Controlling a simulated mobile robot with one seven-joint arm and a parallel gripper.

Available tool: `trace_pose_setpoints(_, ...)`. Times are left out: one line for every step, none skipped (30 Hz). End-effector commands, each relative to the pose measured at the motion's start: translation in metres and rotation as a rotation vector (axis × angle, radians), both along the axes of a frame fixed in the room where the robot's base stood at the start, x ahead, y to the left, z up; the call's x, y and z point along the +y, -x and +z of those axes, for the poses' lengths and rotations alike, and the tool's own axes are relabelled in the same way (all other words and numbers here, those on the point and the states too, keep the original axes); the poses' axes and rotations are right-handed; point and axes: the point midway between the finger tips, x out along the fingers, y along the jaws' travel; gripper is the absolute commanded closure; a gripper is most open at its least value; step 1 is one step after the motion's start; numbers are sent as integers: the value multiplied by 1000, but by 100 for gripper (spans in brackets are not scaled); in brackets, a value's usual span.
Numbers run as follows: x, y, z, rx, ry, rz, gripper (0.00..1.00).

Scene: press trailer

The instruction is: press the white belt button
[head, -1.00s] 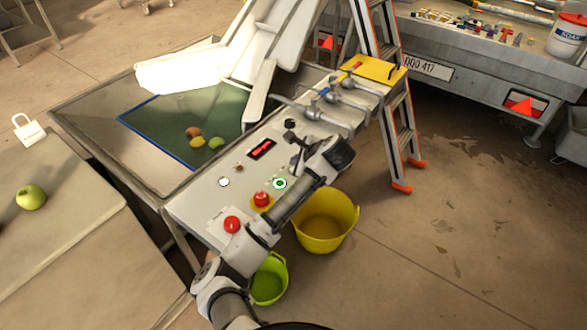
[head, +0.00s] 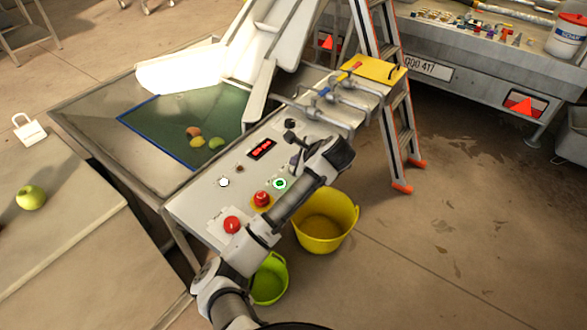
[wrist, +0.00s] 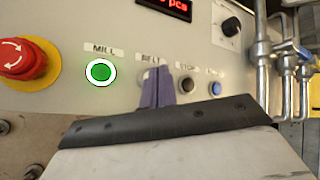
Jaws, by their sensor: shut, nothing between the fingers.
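In the wrist view the BELT label (wrist: 151,57) sits on the grey control panel (wrist: 75,103), right of the lit green MILL button (wrist: 101,72). My gripper (wrist: 157,84) has its purple fingers together, directly in front of the place below that label. They hide most or all of the belt button, and I cannot tell whether they touch it. In the head view my arm covers that part of the panel, just right of the green button (head: 280,184).
A red emergency stop (wrist: 22,58) is left of the green button. A dark button (wrist: 187,86) and a blue button (wrist: 214,89) are to the right, then metal pipes (wrist: 285,70). Another white button (head: 223,182) lies further left on the panel.

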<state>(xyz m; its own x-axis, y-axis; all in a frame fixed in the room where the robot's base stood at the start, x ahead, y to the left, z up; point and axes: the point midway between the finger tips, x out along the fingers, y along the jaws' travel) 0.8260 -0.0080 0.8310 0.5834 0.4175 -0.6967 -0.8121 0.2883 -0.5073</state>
Motion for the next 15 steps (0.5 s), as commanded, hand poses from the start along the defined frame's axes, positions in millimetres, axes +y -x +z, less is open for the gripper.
trace_pose_setpoints(0, 0, 0, 0, 0, 0, 100)
trace_pose_setpoints(0, 0, 0, 0, 0, 0, 100)
trace_pose_setpoints(0, 0, 0, 0, 0, 0, 100)
trace_pose_setpoints(0, 0, 0, 0, 0, 0, 100)
trace_pose_setpoints(0, 0, 0, 0, 0, 0, 100)
trace_pose_setpoints(0, 0, 0, 0, 0, 0, 100)
trace_pose_setpoints(0, 0, 0, 0, 0, 0, 100)
trace_pose_setpoints(0, 0, -1, 0, 0, 0, 100)
trace_pose_setpoints(0, 0, -2, 0, 0, 0, 100)
trace_pose_setpoints(0, 0, -3, 0, 0, 0, 100)
trace_pose_setpoints(0, 0, -4, 1, 1, 0, 100)
trace_pose_setpoints(0, 0, -5, 1, 1, 0, 100)
trace_pose_setpoints(0, 0, -7, 1, 1, 0, 100)
trace_pose_setpoints(0, 0, -8, 1, 1, 0, 100)
trace_pose_setpoints(0, 0, -9, 0, 1, -1, 100)
